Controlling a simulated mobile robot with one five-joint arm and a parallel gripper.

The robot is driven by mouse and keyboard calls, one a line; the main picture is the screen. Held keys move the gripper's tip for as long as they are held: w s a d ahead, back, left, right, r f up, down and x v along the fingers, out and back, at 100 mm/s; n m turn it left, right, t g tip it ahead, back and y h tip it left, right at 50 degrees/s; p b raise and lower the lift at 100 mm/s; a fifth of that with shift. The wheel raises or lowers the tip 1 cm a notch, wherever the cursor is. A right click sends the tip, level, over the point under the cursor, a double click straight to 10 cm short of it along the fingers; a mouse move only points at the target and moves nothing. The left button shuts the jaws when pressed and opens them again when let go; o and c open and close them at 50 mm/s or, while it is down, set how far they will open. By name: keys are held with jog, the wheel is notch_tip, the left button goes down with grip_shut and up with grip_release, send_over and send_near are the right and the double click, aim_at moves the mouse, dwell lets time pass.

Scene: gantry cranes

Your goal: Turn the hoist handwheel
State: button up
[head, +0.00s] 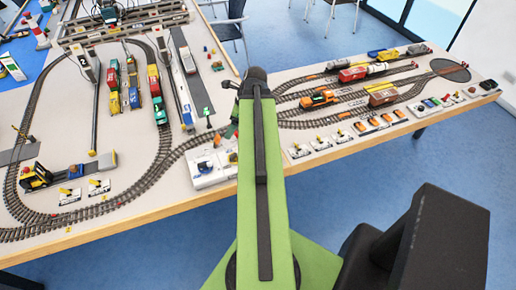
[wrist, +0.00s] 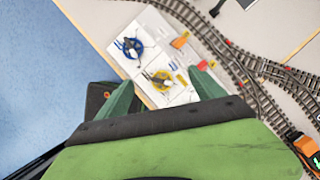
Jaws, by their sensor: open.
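Two small handwheels sit on a white control panel (wrist: 150,98) at the table's edge: a blue handwheel (wrist: 130,46) and a yellow handwheel (wrist: 161,79). I cannot tell which works the hoist. In the wrist view, the green fingers of my gripper (wrist: 163,78) are spread apart and empty. The yellow handwheel appears between the fingertips and the blue one beyond them; height above the panel is hard to judge. In the head view, the panel (head: 208,182) and blue handwheel (head: 205,165) show left of my arm, which hides most of my gripper.
Model railway track (head: 160,180) curves close to the panel. An orange locomotive (head: 320,97) stands on the track to the right. More small control panels (head: 322,144) line the front edge there. A yellow forklift-like vehicle (head: 36,177) stands at the left.

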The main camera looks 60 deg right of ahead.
jog(key=s+d+m+h, duration=0.1)
jog(key=s+d+m, duration=0.1)
jog(key=s+d, duration=0.4)
jog(key=s+d+m, duration=0.2)
jog(key=s+d, duration=0.2)
jog(key=s, duration=0.5)
jog(key=b+x, duration=1)
jog(key=x, duration=0.1)
jog(key=b+x, duration=0.5)
jog(key=shift+w+d, duration=0.35)
jog(key=shift+d, duration=0.05)
jog(key=shift+w+f+b, duration=0.3)
jog(key=shift+f+b, duration=0.2)
jog(key=shift+b, duration=0.05)
jog(key=shift+c, duration=0.5)
